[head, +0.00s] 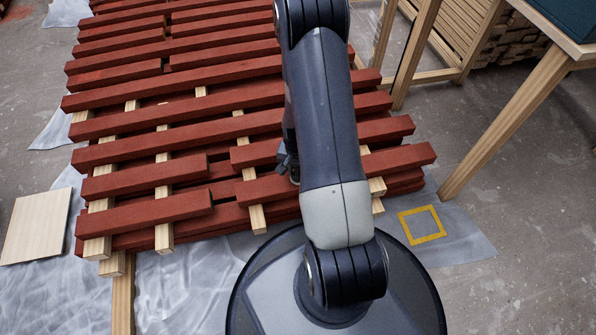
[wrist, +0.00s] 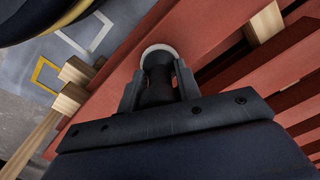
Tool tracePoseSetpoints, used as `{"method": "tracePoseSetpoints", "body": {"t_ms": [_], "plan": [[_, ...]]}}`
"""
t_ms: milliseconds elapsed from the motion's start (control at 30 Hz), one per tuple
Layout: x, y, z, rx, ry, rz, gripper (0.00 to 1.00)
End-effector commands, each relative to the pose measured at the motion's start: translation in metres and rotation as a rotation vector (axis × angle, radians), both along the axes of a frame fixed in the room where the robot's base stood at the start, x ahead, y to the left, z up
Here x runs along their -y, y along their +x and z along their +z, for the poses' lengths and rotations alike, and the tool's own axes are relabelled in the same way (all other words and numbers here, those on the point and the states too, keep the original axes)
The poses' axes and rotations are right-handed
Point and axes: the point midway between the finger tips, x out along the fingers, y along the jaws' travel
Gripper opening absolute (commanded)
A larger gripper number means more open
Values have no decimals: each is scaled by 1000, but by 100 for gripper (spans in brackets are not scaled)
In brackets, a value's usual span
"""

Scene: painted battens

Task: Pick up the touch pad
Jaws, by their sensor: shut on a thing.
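The touch pad (wrist: 157,62), a small dark round piece with a pale rim at its far edge, sits between the two fingers of my gripper (wrist: 158,88) in the wrist view. The fingers are shut on it from both sides. Behind it is a red-painted batten (wrist: 190,25); I cannot tell whether the pad touches it. In the head view my gripper (head: 287,163) shows only in part beside my arm, above the red battens (head: 200,120). The pad is hidden there.
Red battens lie in rows across bare wooden bearers (head: 163,175). A yellow square outline (head: 422,225) is on the sheeted floor at right, near a wooden table leg (head: 505,125). A pale board (head: 37,226) lies at left. Grey floor is open at lower right.

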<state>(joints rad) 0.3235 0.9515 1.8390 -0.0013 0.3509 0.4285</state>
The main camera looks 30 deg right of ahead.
Motion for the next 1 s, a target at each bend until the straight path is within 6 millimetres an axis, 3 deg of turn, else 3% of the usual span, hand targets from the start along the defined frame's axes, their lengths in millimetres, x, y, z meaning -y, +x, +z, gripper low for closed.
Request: {"method": "tracePoseSetpoints", "body": {"t_ms": [100, 367, 800, 1000], "plan": [[0, 0, 0, 0, 0, 0, 9], [0, 0, 3, 0, 0, 0, 9], [0, 1, 83, 4, -1, 0, 9], [0, 0, 99, 0, 0, 0, 9]]}}
